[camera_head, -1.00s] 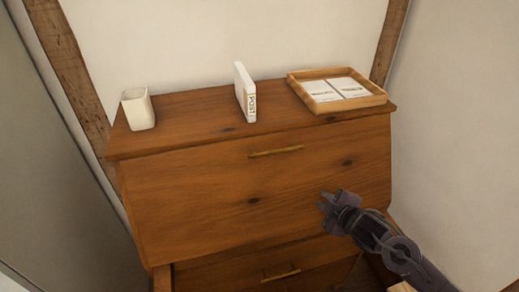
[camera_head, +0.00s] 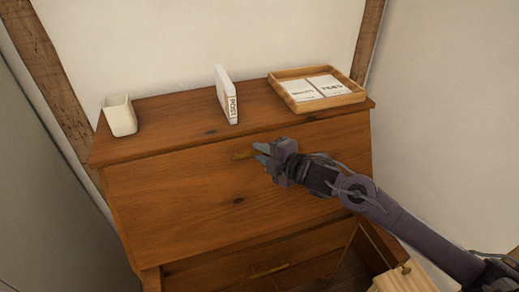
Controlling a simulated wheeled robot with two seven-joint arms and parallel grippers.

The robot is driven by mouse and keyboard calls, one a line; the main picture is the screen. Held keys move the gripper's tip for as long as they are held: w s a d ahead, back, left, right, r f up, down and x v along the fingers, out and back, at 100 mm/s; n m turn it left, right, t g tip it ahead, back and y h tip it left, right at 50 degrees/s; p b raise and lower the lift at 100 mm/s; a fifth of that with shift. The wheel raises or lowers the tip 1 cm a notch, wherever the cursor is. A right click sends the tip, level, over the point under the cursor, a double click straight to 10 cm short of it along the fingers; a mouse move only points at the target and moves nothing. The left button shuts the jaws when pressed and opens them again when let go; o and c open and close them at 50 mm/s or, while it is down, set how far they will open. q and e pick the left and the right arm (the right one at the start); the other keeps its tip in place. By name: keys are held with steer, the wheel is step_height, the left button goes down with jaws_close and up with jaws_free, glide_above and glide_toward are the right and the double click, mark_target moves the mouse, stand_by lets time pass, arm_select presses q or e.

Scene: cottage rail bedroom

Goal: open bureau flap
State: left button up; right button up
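The wooden bureau (camera_head: 150,255) stands against the wall, with its sloped flap (camera_head: 165,205) shut. A brass bar handle (camera_head: 243,155) is near the flap's top edge; its right part is hidden behind my gripper. My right gripper (camera_head: 258,153) is at the right end of this handle, its fingers pointing left. The fingers look apart. I cannot tell whether they touch the handle. My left gripper is not in view.
On the bureau top are a white cup (camera_head: 119,115), an upright white box marked POST (camera_head: 226,95) and a wooden tray (camera_head: 318,105) with cards. Below the flap is a drawer with a brass handle (camera_head: 269,271). A pale wooden piece (camera_head: 400,280) is at lower right.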

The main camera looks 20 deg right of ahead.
steer(key=shift+w+a+f, duration=0.15)
steer(key=shift+w+a, duration=0.1)
steer(key=shift+w, duration=0.25)
jaws_close()
